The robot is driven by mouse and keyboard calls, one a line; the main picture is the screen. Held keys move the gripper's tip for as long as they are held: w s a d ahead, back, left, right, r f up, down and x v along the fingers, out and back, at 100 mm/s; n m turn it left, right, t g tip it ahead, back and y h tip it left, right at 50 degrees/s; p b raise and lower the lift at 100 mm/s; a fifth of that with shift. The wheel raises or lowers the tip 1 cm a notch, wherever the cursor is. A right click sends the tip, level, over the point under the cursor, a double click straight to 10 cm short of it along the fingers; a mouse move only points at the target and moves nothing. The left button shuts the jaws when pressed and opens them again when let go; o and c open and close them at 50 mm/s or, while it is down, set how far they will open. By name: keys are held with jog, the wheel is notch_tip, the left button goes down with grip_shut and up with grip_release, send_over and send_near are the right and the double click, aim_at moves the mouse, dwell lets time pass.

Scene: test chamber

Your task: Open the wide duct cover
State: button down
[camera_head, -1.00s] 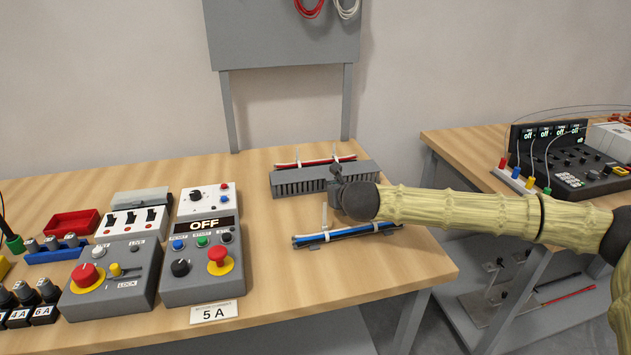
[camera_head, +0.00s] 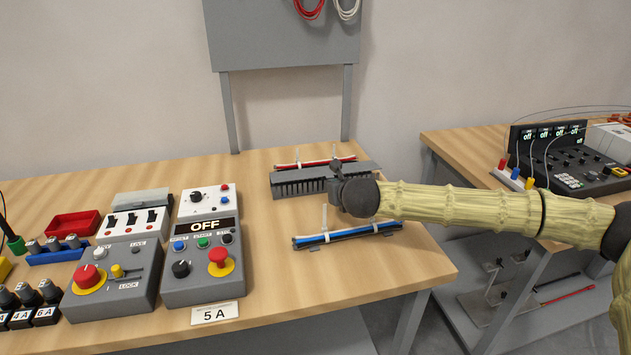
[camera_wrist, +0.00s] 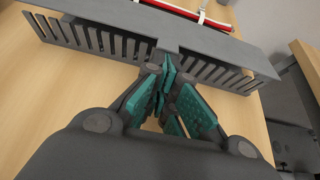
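The wide duct (camera_head: 290,189) is a grey slotted channel at the back of the table, with a flat grey cover (camera_head: 290,177) lying along its top. In the wrist view the cover (camera_wrist: 225,50) crosses the upper part, with a small grey tab (camera_wrist: 169,46) at the middle of its near edge. My gripper (camera_head: 336,172) is at the cover's near side, right of its middle. In the wrist view my teal-padded fingers (camera_wrist: 172,72) are close together with their tips at the tab. Whether they clamp the tab is hidden.
A narrow bundle of blue and black wires (camera_head: 345,235) lies in front of the duct, and red wires (camera_head: 312,162) lie behind it. Control boxes (camera_head: 205,265) stand to the left. A second table (camera_head: 460,155) with instruments is at the right.

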jog(key=shift+r+p, duration=0.55)
jog(key=shift+r, duration=0.55)
jog(key=shift+w+a+r+p, duration=0.2)
jog(key=shift+w+r+p, duration=0.25)
jog(key=shift+w+r, duration=0.25)
jog(key=shift+w+a+r+p, duration=0.15)
jog(key=shift+w+r+p, duration=0.3)
jog(key=shift+r, duration=0.35)
dwell(0.5)
jog(key=shift+f, duration=0.1)
jog(key=shift+s+d+f, duration=0.2)
jog(key=shift+s, duration=0.35)
jog(key=shift+b+v, duration=0.3)
jog(key=shift+v, duration=0.6)
jog(key=shift+s+d+f, duration=0.1)
jog(key=shift+s+d, duration=0.2)
jog(key=shift+s, duration=0.6)
jog(key=shift+s+d+f, duration=0.1)
jog(key=shift+s+d, duration=0.15)
jog(key=shift+s, duration=0.6)
